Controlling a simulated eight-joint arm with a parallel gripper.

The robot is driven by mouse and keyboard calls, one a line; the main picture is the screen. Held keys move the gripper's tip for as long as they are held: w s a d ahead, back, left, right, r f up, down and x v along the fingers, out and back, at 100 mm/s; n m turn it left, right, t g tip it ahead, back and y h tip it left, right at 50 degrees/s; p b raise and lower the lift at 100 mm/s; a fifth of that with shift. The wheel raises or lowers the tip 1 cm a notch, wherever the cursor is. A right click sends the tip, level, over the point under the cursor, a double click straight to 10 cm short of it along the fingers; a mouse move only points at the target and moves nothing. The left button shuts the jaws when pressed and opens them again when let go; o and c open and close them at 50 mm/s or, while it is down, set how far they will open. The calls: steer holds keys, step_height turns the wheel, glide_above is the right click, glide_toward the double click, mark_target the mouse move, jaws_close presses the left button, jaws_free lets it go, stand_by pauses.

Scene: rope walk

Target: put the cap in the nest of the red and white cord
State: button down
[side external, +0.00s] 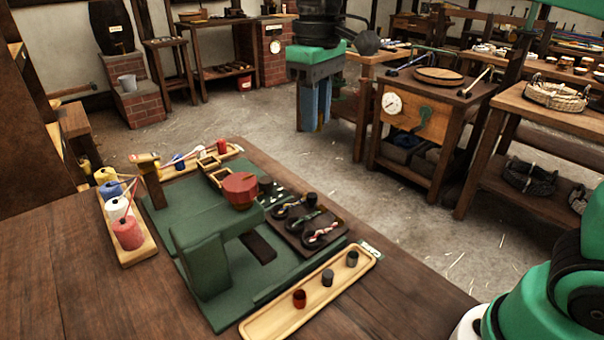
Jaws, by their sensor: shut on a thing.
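My gripper (313,103) hangs high behind the bench, its two blue fingers pointing down and shut. On the green bench fixture (205,213), a dark board (338,222) carries several dark rings of cord. The ring at the near right shows red and white strands (325,234), and this looks like the red and white nest. Dark caps or pegs (311,198) stand at the board. My gripper is well above and apart from the board.
A pale tray (268,322) in front holds a red cap (299,299), a grey cap (327,278) and a dark cap (352,258). Spools (127,233) stand at left. The near-left bench top is clear.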

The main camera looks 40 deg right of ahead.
glide_toward(312, 242)
step_height(312, 242, down, 5)
steer(key=shift+f, duration=0.1)
stand_by(0.4)
steer(key=shift+f, duration=0.25)
steer(key=shift+f, duration=0.3)
steer(key=c, duration=0.7)
jaws_free()
steer(key=shift+o, duration=0.2)
steer(key=shift+r, duration=0.1)
step_height(312, 242, up, 13)
steer(key=s+d+f+m+t, duration=0.2)
steer(key=s+d+m+t, duration=0.1)
steer(key=s+d+t, duration=0.2)
steer(key=shift+s+f+t, duration=0.35)
steer(key=shift+s+t, duration=0.2)
steer(key=shift+t, duration=0.55)
